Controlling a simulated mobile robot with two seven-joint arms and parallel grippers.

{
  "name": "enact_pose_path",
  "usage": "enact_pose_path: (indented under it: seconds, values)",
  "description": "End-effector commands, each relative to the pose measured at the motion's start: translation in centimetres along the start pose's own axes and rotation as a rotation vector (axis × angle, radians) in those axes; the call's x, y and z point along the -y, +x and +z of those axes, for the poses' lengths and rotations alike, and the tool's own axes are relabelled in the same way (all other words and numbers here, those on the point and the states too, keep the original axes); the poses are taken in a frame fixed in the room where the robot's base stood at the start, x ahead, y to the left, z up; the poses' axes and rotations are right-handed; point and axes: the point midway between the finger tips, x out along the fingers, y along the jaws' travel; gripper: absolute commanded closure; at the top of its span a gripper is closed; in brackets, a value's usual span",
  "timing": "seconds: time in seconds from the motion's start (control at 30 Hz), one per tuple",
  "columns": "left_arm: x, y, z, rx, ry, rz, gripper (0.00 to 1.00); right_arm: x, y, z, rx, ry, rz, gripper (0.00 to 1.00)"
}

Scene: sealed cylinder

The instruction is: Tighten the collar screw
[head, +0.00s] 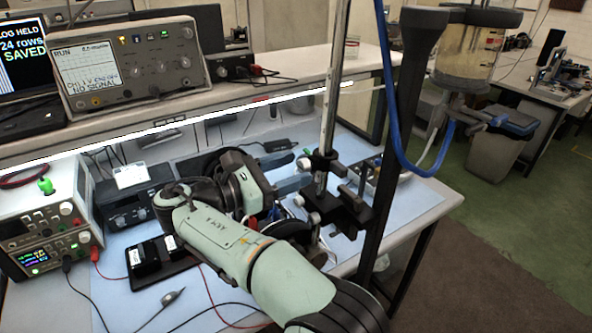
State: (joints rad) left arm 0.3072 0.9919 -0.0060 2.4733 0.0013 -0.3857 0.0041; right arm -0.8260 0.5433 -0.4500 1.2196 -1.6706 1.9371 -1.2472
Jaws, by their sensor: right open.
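A dark collar (323,158) sits around the upright metal rod (336,75) near the middle of the head view. A small pale knob, which looks like the collar screw (303,163), sticks out from its left side. My right gripper (302,167) comes from the left of the rod, its two blue-grey fingers apart. The fingertips are close to the knob, one on the far side and one on the near side; I cannot tell whether they touch it. Below the collar is a black clamp block (345,208) with knobs. My left gripper is not in view.
A dark post (395,130) and a blue hose (386,60) stand right of the rod. A clear vessel of yellowish liquid (468,48) is at upper right. The oscilloscope (130,62), power supplies (45,235) and loose cables are at left. A shelf (200,115) runs behind.

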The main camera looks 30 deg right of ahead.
Motion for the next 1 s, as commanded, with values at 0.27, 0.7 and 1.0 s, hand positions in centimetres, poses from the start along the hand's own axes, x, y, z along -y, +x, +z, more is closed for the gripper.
enact_pose_path:
  seconds: [0.27, 0.7, 1.0]
  values:
    - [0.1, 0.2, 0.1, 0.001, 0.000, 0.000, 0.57, 0.0, 1.6, 0.0, 0.000, 0.000, -0.001, 0.45]
    - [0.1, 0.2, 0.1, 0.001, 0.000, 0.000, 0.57, 0.0, 1.6, 0.0, 0.000, 0.000, -0.001, 1.00]
    - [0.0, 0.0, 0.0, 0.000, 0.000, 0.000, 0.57, 0.0, 1.6, 0.1, 0.000, 0.038, -0.005, 1.00]
